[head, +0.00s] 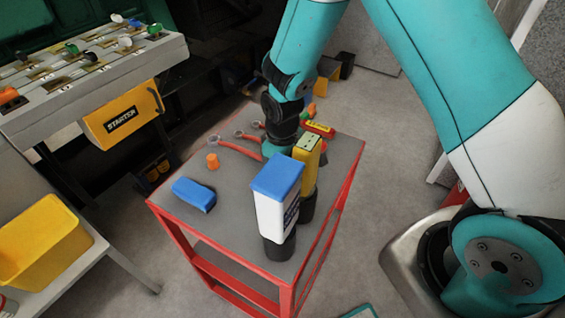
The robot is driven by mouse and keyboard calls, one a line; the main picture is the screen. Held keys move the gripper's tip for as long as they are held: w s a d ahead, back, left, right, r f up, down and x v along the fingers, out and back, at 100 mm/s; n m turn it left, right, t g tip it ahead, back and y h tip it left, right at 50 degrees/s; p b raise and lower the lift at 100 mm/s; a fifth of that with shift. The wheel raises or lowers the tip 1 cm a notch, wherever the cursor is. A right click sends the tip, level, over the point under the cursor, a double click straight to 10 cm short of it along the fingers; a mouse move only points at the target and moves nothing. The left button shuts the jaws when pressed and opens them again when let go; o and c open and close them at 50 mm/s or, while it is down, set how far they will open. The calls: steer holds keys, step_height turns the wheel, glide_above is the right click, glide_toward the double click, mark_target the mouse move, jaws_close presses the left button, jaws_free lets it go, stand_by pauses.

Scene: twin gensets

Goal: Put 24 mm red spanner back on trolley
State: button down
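The trolley (232,184) has a grey top and a red frame, and stands in the middle of the head view. Red spanners with grey ring ends lie at its far left part; one long red spanner (238,149) runs towards my gripper. Another ring end (240,134) shows just behind it. I cannot read their sizes. My gripper (284,165) is low over the trolley top, beside the spanners. Its fingertips are hidden behind the blue-and-white container and the yellow one, so I cannot see whether it holds a spanner.
On the trolley stand a blue-and-white container (275,205), a yellow instrument (308,152), a blue block (194,194) and an orange piece (212,161). A bench with a yellow bin (40,245) is at left, below the starter panel (120,118).

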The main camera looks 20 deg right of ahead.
steer(key=shift+f, duration=0.45)
steer(key=c, duration=0.7)
jaws_free()
steer(key=shift+b, duration=0.3)
steer(key=shift+c, duration=0.2)
steer(key=shift+r+p, duration=2.95)
steer(key=shift+r, duration=0.55)
steer(key=s+d+r+m+t, duration=0.1)
steer(key=s+d+r+m, duration=0.35)
steer(key=r, duration=0.45)
steer(key=s+d+r+m+t, duration=0.25)
steer(key=s+d+r, duration=0.25)
steer(key=r, duration=0.3)
steer(key=s+a+r+n+g+y, duration=0.1)
steer(key=s+a+r+n+y, duration=0.1)
steer(key=a, duration=0.5)
steer(key=s+a+r+n+g+y, duration=0.2)
steer(key=s+a+r+n, duration=0.2)
steer(key=s, duration=0.5)
steer(key=a+r, duration=0.2)
steer(key=a, duration=0.1)
steer(key=shift+s+r, duration=0.25)
steer(key=shift+r, duration=0.05)
